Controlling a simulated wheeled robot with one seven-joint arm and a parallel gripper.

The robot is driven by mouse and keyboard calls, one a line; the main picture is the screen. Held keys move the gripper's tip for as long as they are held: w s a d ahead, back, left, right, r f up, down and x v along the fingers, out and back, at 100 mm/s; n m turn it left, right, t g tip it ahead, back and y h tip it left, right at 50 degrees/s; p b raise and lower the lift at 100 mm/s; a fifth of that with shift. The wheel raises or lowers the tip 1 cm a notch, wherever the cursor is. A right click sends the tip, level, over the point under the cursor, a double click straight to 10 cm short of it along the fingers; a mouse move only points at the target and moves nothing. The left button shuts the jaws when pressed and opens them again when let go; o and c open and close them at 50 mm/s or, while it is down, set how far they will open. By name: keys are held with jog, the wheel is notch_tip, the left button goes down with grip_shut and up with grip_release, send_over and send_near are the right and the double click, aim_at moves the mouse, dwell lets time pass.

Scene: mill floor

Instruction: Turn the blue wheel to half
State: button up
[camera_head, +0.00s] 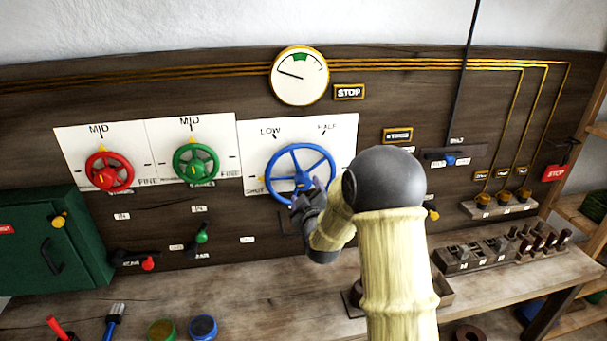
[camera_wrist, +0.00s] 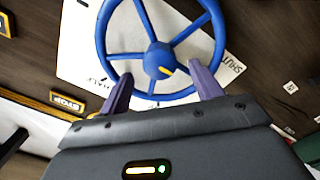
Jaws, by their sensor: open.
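The blue wheel (camera_head: 300,147) is a spoked handwheel on a white plate marked LOW and HALF along the top and SHUT at the lower left. A yellow marker (camera_head: 262,179) at its left rim sits by SHUT. In the wrist view, the blue wheel (camera_wrist: 158,58) fills the upper middle, with a yellow mark on its hub. My gripper (camera_head: 306,193) is at the wheel's lower part. The purple fingers (camera_wrist: 163,82) are spread, with the near rim showing between them. I cannot tell whether they touch it. My arm hides the plate's lower right.
A red wheel (camera_head: 107,172) and a green wheel (camera_head: 195,162) are to the left. A round gauge (camera_head: 300,76) is above. A blue-knobbed lever (camera_head: 450,160) is to the right. Below, the wooden bench (camera_head: 250,290) holds pots, tools and a row of blocks.

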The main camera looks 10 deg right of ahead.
aim_at(302, 179)
jog(key=w+p, duration=0.2)
jog(key=w, duration=0.5)
jog(key=shift+w+p, duration=0.3)
jog(key=shift+p, duration=0.05)
jog(key=c, duration=1)
